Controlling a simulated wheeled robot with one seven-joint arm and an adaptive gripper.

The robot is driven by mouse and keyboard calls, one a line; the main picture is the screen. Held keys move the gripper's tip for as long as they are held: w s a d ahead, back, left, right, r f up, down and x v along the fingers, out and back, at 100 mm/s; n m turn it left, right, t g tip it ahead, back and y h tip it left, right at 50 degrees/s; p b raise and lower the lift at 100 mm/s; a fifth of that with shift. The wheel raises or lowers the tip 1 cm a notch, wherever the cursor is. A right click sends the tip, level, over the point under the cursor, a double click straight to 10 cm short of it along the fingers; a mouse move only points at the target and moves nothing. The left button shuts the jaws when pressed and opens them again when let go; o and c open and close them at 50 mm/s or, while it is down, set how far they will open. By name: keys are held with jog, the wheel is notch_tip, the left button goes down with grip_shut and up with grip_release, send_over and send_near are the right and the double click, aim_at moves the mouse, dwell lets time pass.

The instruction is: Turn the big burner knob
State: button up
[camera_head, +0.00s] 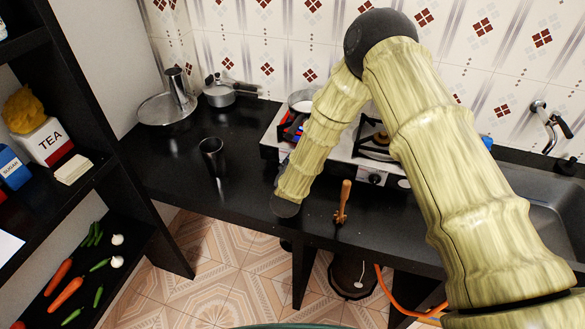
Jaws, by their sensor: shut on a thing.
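The stove (340,152) is a white two-burner unit on the black counter. One round knob (375,179) shows on its front at the right, clear of my arm. My forearm hides the front further left, where my gripper (283,162) sits at the stove's left front. Only a dark sliver of my gripper shows. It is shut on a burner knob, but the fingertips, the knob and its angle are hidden.
A pan (301,101) is on the left burner, partly hidden by my arm. A wooden-handled tool (342,203) lies in front of the stove. A dark cup (212,157) stands to the left. The sink (550,205) is at right.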

jog(key=o, duration=1)
jog(key=v, duration=1.2)
jog(key=shift+a+r, duration=0.1)
